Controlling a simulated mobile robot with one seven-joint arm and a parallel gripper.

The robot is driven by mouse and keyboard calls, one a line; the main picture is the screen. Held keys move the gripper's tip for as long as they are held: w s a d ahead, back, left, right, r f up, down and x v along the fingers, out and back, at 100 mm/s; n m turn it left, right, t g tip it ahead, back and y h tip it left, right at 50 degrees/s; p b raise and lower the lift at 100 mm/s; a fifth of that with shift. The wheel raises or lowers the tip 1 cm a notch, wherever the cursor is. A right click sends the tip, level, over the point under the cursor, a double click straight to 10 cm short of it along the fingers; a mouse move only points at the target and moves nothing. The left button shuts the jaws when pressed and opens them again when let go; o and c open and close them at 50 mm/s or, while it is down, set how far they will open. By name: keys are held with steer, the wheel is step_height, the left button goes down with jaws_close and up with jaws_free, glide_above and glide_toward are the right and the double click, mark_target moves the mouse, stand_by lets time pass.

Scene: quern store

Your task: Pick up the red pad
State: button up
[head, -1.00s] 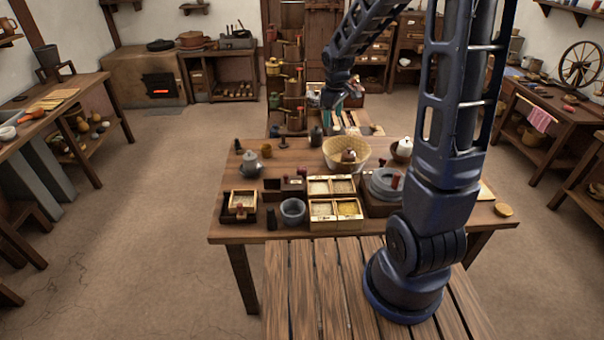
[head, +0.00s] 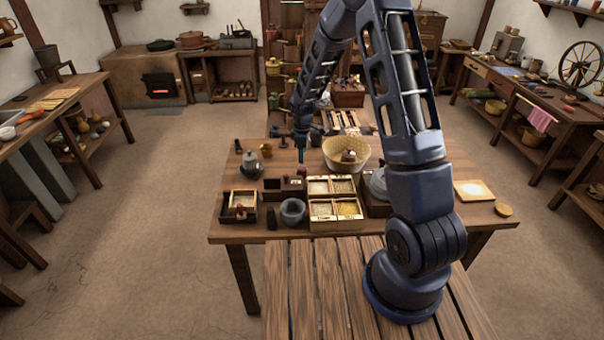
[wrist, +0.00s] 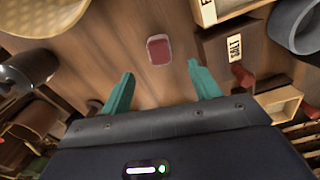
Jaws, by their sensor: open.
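The red pad (wrist: 159,49) is a small rounded rectangle with a pale rim, lying flat on the bare wooden table top (wrist: 110,40) in the wrist view. My gripper (wrist: 160,70) is open, its two teal fingers apart with nothing between them. In the wrist view the pad appears just beyond the fingertips, roughly midway between them, and not touched. In the head view my gripper (head: 301,157) points down over the left-middle of the table. I cannot make out the pad for certain there.
A dark labelled box (wrist: 220,48) with a red knob (wrist: 243,74) stands close right of the pad. A dark pot (wrist: 27,72) is to the left. A basket (head: 347,156), a divided grain box (head: 336,225) and a grey bowl (head: 293,211) also stand on the table.

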mark_target(302, 168)
step_height(302, 168, down, 10)
steer(key=shift+w+a+r, duration=0.1)
steer(key=shift+a, duration=0.05)
stand_by(0.5)
steer(key=shift+c, duration=0.4)
steer(key=c, duration=1)
